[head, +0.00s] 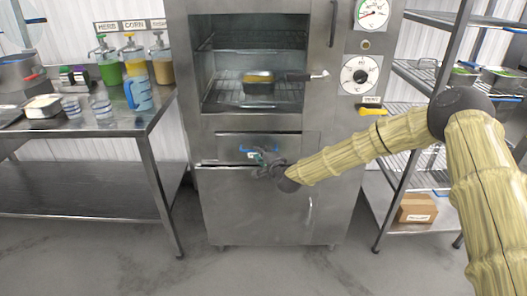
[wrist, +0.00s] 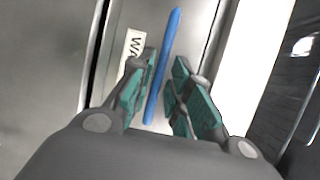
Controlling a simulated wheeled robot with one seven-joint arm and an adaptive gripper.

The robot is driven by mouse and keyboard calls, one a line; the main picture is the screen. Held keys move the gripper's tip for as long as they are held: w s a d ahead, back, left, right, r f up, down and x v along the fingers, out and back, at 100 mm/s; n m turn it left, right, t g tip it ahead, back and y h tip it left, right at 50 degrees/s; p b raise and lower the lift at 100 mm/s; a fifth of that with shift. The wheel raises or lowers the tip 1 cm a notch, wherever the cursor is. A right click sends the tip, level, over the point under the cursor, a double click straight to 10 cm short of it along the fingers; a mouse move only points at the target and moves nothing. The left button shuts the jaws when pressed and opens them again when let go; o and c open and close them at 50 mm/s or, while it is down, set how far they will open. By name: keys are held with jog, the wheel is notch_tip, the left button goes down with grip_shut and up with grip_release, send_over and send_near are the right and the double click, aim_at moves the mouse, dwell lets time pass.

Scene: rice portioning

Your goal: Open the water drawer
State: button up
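The water drawer (head: 228,143) is a steel front below the oven chamber in the head view, and it looks shut. Its blue bar handle (wrist: 168,50) runs upright in the wrist view, beside a white label (wrist: 133,48) reading "WA", the rest hidden. A bit of the blue handle also shows in the head view (head: 246,151). My gripper (head: 268,161) is in front of the drawer's lower right part. In the wrist view, my gripper (wrist: 164,100) is open, with one green-padded finger on each side of the handle. I see a gap on the right side; contact on the left is unclear.
The oven chamber above is open to view, with a dark pan (head: 258,86) on its rack. A steel table (head: 110,125) with bottles and cups stands left. Wire shelves (head: 405,75) stand right, with a cardboard box (head: 416,209) low down. The floor in front is clear.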

aim_at(259, 140)
jog(key=shift+x, duration=1.4)
